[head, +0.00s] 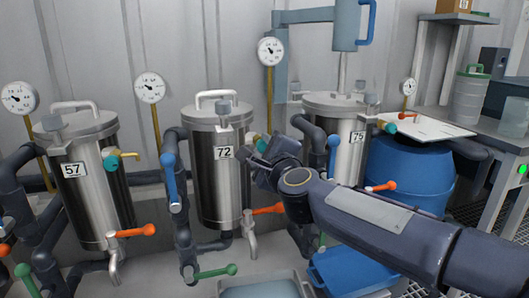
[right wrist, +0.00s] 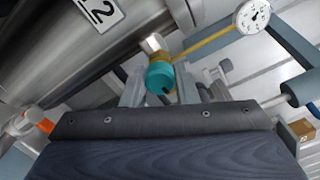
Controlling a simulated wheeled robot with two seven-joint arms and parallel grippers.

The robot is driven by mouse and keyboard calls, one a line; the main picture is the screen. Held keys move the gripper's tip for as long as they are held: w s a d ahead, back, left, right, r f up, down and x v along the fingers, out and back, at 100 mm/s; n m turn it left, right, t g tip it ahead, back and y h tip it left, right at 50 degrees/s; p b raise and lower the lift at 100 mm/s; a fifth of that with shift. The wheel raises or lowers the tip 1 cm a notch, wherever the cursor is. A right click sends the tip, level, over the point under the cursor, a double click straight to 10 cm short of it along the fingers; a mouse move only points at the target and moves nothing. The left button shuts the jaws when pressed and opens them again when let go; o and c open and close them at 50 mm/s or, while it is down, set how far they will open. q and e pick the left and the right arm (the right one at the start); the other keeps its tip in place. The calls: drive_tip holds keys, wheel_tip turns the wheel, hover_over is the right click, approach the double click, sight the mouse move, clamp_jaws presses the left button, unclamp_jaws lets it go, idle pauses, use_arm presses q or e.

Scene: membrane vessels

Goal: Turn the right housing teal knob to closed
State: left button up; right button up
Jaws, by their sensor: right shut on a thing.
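Three steel housings stand in a row: number 57 (head: 85,180) at left, number 72 (head: 215,180) in the middle and number 75 (head: 345,150) at right. My right gripper (head: 262,148) is at the upper right side of housing 72. In the right wrist view, a teal knob (right wrist: 160,77) on a brass fitting sits between its fingers, beside the label ending in 2, and the gripper is shut on it. A small teal knob (head: 390,128) shows on the right of housing 75. Another teal knob (head: 110,163) is on housing 57. My left gripper is out of view.
Orange levers (head: 136,231), blue levers (head: 168,168) and green levers (head: 215,272) stick out from the pipework. A blue barrel (head: 410,175) with a white sheet (head: 425,129) on it stands at right. My right forearm hides part of housing 75's lower area.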

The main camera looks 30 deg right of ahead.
drive_tip(key=shift+f+m, duration=0.1)
drive_tip(key=shift+m, duration=0.5)
drive_tip(key=o, duration=1)
drive_tip(key=p+v, duration=0.1)
drive_tip(key=v, duration=0.6)
drive_tip(key=shift+s+p, duration=0.4)
